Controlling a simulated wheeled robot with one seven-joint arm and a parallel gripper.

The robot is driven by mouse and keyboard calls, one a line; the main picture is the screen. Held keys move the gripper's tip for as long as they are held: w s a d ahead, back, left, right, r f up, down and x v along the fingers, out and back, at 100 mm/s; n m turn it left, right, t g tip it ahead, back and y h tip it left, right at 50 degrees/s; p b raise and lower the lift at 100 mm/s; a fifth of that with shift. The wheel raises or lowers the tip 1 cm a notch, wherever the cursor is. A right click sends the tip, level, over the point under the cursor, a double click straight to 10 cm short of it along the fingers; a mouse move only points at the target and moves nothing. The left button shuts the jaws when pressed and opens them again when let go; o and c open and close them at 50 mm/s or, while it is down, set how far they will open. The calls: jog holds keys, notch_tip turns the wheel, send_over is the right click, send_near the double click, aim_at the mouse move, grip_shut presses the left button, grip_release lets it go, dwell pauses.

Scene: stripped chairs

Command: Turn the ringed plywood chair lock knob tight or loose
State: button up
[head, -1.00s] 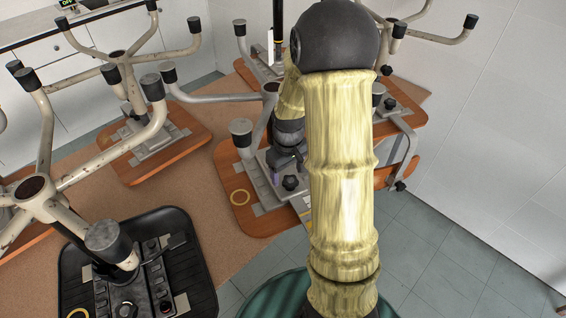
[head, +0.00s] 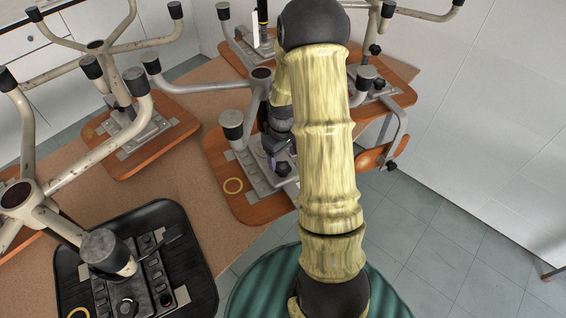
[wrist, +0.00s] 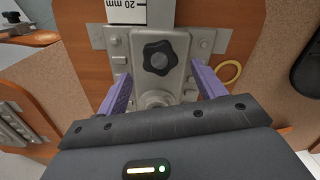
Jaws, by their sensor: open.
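The ringed plywood chair is an upturned orange-brown seat (head: 250,208) with a yellow ring on it; the ring (wrist: 228,73) also shows in the wrist view. Its black lobed lock knob (wrist: 159,57) sits on a grey metal mechanism plate, centred in the wrist view just beyond my fingertips. The knob (head: 283,168) is small in the head view, beside my gripper. My gripper (wrist: 161,80) is open, its two purple fingers spread to either side of the plate, with nothing between them gripped. In the head view my arm hides part of the mechanism.
A black upturned seat (head: 190,255) with its own yellow ring and a pale leg base stands at the front left. Other upturned plywood seats (head: 150,150) with splayed legs stand behind. Open tiled floor (head: 440,230) lies to the right.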

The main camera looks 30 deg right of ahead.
aim_at(283, 166)
jog(key=shift+f, duration=2.05)
jog(key=c, duration=1)
jog(key=shift+m, duration=0.4)
jog(key=m, duration=1)
jog(key=shift+d, duration=0.1)
